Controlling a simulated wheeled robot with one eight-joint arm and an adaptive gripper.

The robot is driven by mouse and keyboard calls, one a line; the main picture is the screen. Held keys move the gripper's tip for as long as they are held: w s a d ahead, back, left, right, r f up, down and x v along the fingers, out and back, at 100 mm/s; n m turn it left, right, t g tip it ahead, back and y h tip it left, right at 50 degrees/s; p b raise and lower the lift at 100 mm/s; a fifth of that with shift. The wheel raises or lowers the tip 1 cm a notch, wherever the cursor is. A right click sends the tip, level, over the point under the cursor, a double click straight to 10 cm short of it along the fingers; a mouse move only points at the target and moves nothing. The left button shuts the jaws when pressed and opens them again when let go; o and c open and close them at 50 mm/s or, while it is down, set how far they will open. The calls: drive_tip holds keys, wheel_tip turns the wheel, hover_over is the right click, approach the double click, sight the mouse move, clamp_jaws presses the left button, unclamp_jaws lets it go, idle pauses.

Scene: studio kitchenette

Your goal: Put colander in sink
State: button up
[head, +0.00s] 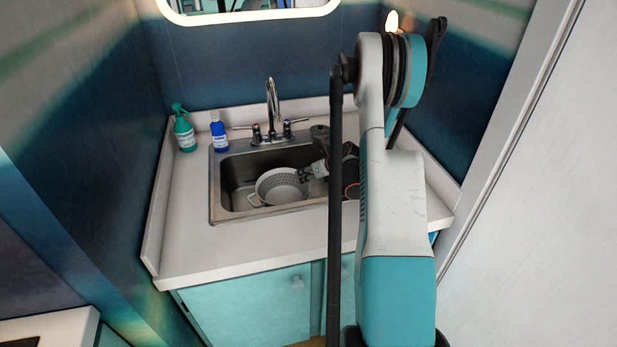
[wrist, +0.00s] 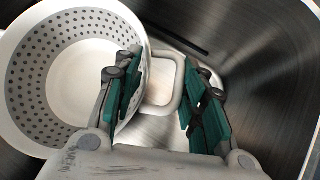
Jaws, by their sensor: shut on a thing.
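The white colander (head: 282,188) with dark holes and loop handles is inside the steel sink (head: 213,192), in the left part of the basin. My gripper (head: 304,173) reaches into the sink from the right and is at the colander's right side. In the wrist view the colander (wrist: 80,75) fills the left side, with its handle between the teal-padded fingers of my gripper (wrist: 165,85). One finger is at the colander's rim, the other beyond the handle. The gripper is shut on the colander. Whether the base rests fully on the sink floor is hard to tell.
A chrome faucet (head: 272,100) with two handles stands behind the sink. A green spray bottle (head: 184,130) and a blue bottle (head: 219,133) stand at the back left. The counter (head: 185,225) left of the sink is clear. My arm hides the sink's right side.

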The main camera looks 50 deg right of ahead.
drive_tip(key=o, duration=1.3)
drive_tip(key=shift+o, duration=0.2)
drive_tip(key=shift+r, duration=0.15)
drive_tip(key=p+v, duration=0.4)
drive_tip(key=v, duration=0.8)
